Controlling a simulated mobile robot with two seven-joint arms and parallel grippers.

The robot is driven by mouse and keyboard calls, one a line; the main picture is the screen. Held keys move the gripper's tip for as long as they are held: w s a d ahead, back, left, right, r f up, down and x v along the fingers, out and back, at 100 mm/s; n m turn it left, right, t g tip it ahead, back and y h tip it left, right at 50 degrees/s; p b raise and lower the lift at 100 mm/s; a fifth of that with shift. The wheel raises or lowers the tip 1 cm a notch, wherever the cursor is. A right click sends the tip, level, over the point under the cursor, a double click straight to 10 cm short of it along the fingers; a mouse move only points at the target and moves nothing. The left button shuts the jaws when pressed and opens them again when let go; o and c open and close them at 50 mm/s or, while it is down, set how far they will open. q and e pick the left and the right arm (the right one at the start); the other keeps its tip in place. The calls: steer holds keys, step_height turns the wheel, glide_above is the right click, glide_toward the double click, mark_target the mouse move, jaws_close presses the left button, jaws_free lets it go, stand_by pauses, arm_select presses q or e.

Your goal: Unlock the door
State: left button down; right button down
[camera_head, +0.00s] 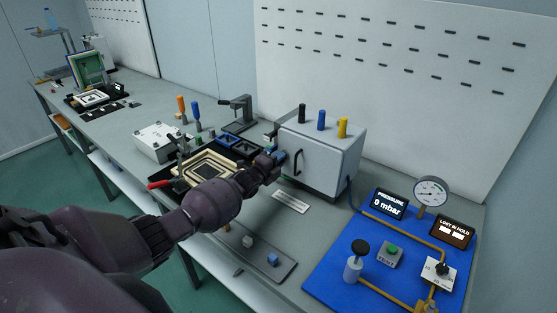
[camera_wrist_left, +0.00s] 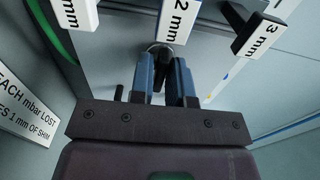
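The grey-white box (camera_head: 322,150) stands at the back of the bench. Its front door (camera_head: 308,172) has a black bar handle (camera_head: 298,160) and looks closed. My left gripper (camera_head: 279,156) is at the left side of the box. In the left wrist view its two blue fingers (camera_wrist_left: 165,80) straddle a small dark knob or key (camera_wrist_left: 159,62) set in a round metal collar (camera_wrist_left: 160,47). I cannot tell whether both fingers press on it. The lock's state is not readable. My right gripper is not in view.
Black, blue and yellow pegs (camera_head: 321,120) stand on the box. A blue board (camera_head: 335,255) with gauge (camera_head: 431,192), pressure display (camera_head: 388,204) and valves is at right. A framed fixture (camera_head: 205,172) and a tray (camera_head: 250,250) lie near my arm. Wrist-view labels (camera_wrist_left: 178,22) read 2 mm and 3 mm.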

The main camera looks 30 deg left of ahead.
arm_select(q)
steer(key=n+b, duration=0.2)
steer(key=n, duration=1.5)
steer(key=shift+n, duration=0.4)
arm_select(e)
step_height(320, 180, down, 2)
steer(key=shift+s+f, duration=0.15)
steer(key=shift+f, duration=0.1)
arm_select(q)
steer(key=shift+n, duration=0.3)
steer(key=c, duration=1.2)
jaws_free()
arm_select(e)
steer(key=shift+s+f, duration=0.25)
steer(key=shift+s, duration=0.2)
